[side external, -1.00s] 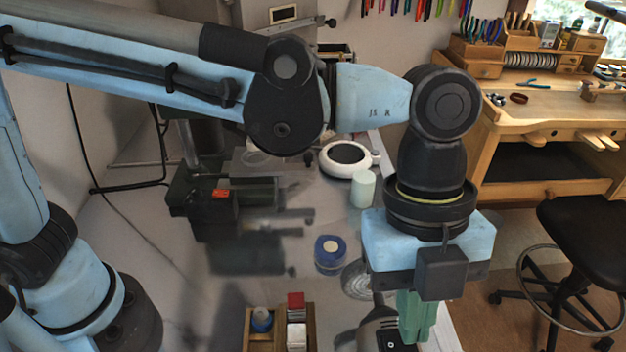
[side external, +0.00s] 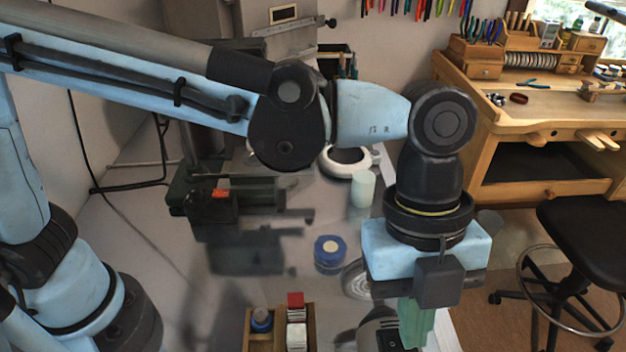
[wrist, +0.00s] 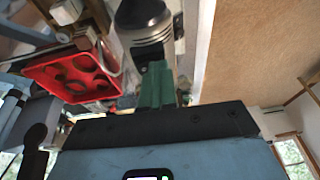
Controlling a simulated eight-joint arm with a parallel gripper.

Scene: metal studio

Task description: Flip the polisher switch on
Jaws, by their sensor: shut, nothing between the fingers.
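The polisher (side external: 375,328) is a dark and silver machine at the bottom of the side view, partly cut off and partly behind my fingers. In the wrist view the polisher (wrist: 147,45) lies just beyond the fingertips. My gripper (side external: 416,340) points down at its right side, with its green fingers closed together and nothing between them. The fingers also show shut in the wrist view (wrist: 157,70). A small pale mark on a dark plate shows low on the polisher, but I cannot tell whether it is the switch. Contact between fingertips and polisher cannot be told.
A wooden box (side external: 250,335) with small containers stands left of the polisher. A red tray (wrist: 60,75) shows in the wrist view. The bench's right edge is close to my gripper.

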